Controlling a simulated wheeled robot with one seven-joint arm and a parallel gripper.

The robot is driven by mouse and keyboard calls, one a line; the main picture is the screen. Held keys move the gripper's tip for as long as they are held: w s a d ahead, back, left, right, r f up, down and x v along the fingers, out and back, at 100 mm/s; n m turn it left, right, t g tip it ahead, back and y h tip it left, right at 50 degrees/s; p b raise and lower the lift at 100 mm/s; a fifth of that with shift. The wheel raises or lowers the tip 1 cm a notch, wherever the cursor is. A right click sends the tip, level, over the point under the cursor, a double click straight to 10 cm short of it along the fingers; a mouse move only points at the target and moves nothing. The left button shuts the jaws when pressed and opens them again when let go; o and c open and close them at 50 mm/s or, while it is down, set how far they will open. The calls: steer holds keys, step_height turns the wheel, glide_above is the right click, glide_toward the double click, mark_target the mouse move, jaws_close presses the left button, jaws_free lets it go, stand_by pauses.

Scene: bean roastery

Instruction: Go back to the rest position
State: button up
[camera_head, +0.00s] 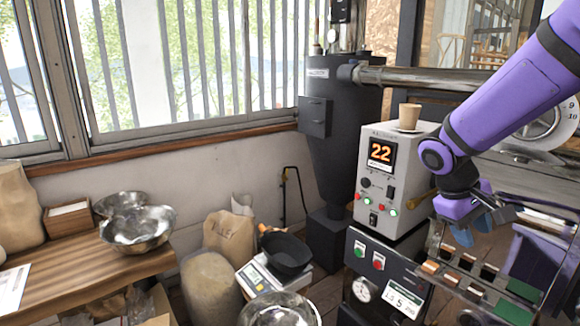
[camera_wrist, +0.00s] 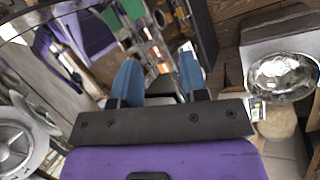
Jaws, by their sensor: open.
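My gripper (camera_head: 474,232) hangs at the end of my purple arm on the right of the head view, above a rack of small sample trays (camera_head: 460,265). In the wrist view my gripper (camera_wrist: 158,78) shows two blue fingers spread apart, with nothing held between them. Below the fingers in that view lie the sample trays and a dark machine edge. No object touches the fingertips that I can make out.
A grey control box (camera_head: 393,175) with a display reading 22 and a paper cup (camera_head: 409,116) on top stands left of my gripper. Metal bowls (camera_head: 136,228), a scale with a black pan (camera_head: 286,252) and sacks (camera_head: 229,237) are further left. A pipe (camera_head: 420,78) runs behind.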

steer(key=s+a+r+m+t+y, duration=0.1)
steer(key=s+a+r+t+y, duration=0.1)
steer(key=s+r, duration=0.3)
steer(key=s+a+r+m+t+y, duration=0.2)
steer(key=s+r, duration=0.4)
steer(key=s, duration=0.6)
steer(key=shift+s+a+t+y, duration=0.2)
steer(key=shift+a+t+y, duration=0.2)
steer(key=shift+t+y, duration=0.55)
steer(key=shift+h, duration=0.25)
